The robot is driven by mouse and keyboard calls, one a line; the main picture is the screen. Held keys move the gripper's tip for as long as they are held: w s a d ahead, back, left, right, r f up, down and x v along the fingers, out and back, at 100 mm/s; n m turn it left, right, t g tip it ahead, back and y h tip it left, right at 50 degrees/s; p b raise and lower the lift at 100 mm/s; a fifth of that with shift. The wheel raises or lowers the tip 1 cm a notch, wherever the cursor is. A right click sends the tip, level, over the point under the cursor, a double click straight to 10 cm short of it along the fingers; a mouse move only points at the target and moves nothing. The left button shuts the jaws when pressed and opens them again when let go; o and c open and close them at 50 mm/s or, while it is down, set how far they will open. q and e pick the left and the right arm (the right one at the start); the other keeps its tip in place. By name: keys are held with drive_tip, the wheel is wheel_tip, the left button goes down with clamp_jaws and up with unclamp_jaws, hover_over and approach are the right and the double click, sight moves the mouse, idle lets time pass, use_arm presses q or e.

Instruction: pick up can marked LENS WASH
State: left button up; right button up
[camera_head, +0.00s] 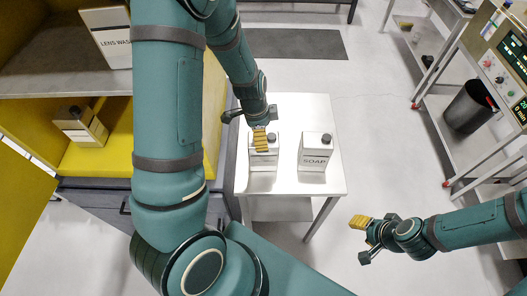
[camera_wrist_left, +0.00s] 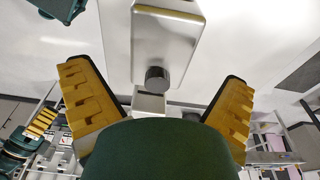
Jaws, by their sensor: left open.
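A white can marked "LENS WA" (camera_head: 108,42) stands on the upper shelf at the far left; my left arm hides the rest of its label. My left gripper (camera_head: 260,138) is away from it, over the white table at another white can (camera_head: 263,160), whose label I cannot read. In the left wrist view its yellow fingers (camera_wrist_left: 155,100) are spread, with a dark round cap (camera_wrist_left: 157,78) and a pale body between and beyond them. I cannot tell whether they touch it.
A white can marked SOAP (camera_head: 315,160) stands on the white table (camera_head: 290,184), right of the can at my gripper. Another white can (camera_head: 82,126) sits on the lower yellow shelf. A black bin (camera_head: 469,107) and a trolley stand at right. Floor between is clear.

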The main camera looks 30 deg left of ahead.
use_arm(q)
wheel_tip(320, 180, down, 4)
drive_tip(key=shift+w+d+f, duration=0.1)
drive_tip(key=shift+w, duration=0.05)
drive_tip(key=c, duration=1.3)
drive_tip(key=shift+o, duration=0.2)
drive_tip(key=shift+r, duration=0.3)
